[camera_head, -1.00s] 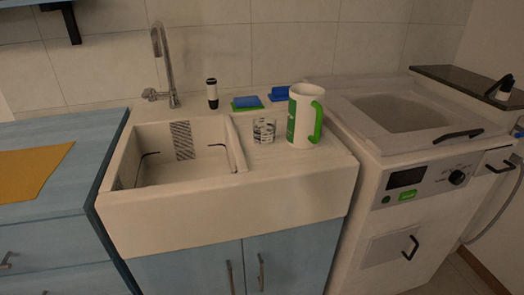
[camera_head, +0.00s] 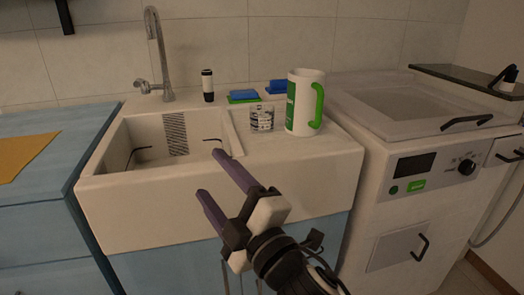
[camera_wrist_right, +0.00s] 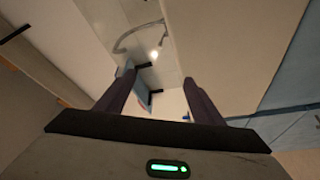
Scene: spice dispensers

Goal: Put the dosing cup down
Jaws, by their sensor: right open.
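The dosing cup looks to be the small clear cup (camera_head: 262,118) with dark markings. It stands upright on the ledge right of the sink basin, beside the white jug (camera_head: 303,104) with a green handle. My right gripper (camera_head: 212,172) is open and empty. In the head view its two purple-grey fingers point up and left, in front of the sink's front wall, lower than the cup and left of it in the picture. The fingers also show apart in the right wrist view (camera_wrist_right: 160,92), with no cup visible between them. My left gripper is not in view.
The white sink (camera_head: 220,195) has an empty-looking basin and a tall faucet (camera_head: 158,55). A black-and-white dispenser (camera_head: 208,86) and blue-green sponges (camera_head: 243,96) stand behind. A white appliance (camera_head: 400,170) is at right. A yellow cloth (camera_head: 25,157) lies on the left counter.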

